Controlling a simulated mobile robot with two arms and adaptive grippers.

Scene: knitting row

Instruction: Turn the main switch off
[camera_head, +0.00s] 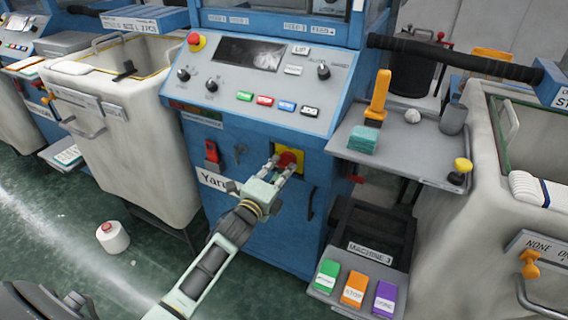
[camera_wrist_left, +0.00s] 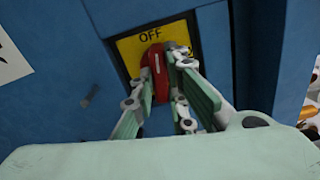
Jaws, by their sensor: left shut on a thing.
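The main switch is a red rotary handle (camera_wrist_left: 155,72) on a yellow plate (camera_wrist_left: 127,50) set in the blue machine front. The word OFF shows at the top of the plate in the left wrist view. The red handle stands about upright there, leaning slightly. In the head view the switch (camera_head: 288,158) is partly hidden by my gripper. My left gripper (camera_wrist_left: 159,75) is shut on the red handle, with one finger on each side. It also shows in the head view (camera_head: 284,166). My right gripper is not in view.
Above the switch is a sloped control panel (camera_head: 262,105) with coloured buttons, knobs and a red emergency button (camera_head: 196,41). A red lever (camera_head: 211,152) sits left of the switch. A grey shelf (camera_head: 415,150) juts out at right. A yarn cone (camera_head: 112,238) lies on the floor.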

